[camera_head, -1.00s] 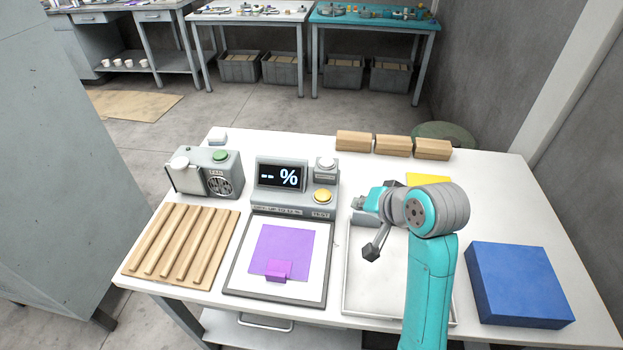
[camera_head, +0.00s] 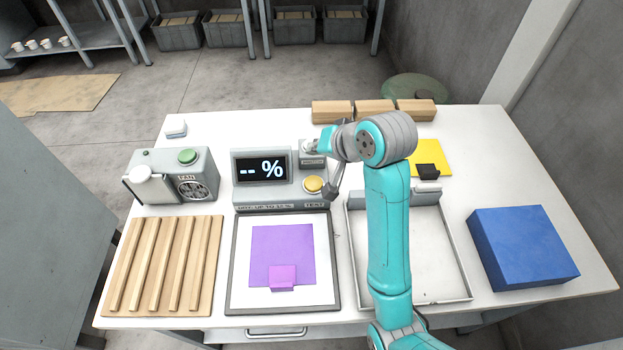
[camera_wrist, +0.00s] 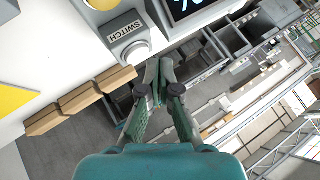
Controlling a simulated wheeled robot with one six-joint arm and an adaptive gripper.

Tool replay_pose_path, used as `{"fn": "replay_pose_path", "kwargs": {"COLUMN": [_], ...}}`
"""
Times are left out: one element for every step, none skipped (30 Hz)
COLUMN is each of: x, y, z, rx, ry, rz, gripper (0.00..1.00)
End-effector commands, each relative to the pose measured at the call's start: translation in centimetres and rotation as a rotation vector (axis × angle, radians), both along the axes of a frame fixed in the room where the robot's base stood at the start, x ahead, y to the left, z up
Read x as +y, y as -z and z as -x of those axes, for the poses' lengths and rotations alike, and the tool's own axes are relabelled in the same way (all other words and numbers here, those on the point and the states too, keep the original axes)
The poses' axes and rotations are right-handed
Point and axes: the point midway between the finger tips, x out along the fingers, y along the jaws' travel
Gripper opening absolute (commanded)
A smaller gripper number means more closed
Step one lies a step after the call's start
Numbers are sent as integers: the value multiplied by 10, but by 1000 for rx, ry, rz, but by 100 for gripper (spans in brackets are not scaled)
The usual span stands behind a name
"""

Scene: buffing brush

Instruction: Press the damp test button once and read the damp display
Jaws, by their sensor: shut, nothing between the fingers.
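The damp meter (camera_head: 280,198) stands at the back of the table. Its dark display (camera_head: 262,168) reads "-- %". The yellow test button (camera_head: 313,184), above the TEST label, is at its lower right; its edge also shows in the wrist view (camera_wrist: 103,4). A box marked SWITCH with a pale knob (camera_wrist: 134,50) is behind the button. My gripper (camera_wrist: 158,74) is shut and empty, its fingertips beside that knob in the wrist view. In the head view my gripper (camera_head: 323,142) is by the switch box, and its fingertips are unclear. Whether it touches the knob cannot be told.
A fan unit (camera_head: 188,160) with a green button stands left of the meter. Wooden blocks (camera_head: 332,111) line the back edge. A purple sheet (camera_head: 280,245) lies on a framed pad in front of the meter. A blue block (camera_head: 520,248) sits at right.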

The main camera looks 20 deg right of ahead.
Motion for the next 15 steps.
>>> {"fn": "replay_pose_path", "kwargs": {"x": [0,0,0,0,0,0,0,0,0,0,0,0,0,0,0], "y": [0,1,2,3,4,7,9,12,16,20,24,28,32,36,41], "z": [0,0,0,0,0,0,0,0,0,0,1,1,1,1,1], "rx": [0,0,1,1,1,2,2,3,3,3,5,4,3,4,4], "ry": [0,0,-1,-1,0,0,0,0,0,0,0,0,0,0,0], "rz": [0,0,0,0,-1,-1,-1,-1,-1,-1,-1,0,-1,0,0], "gripper": [0,0,0,0,0,0,0,0,0,0,0,0,0,0,0]}}
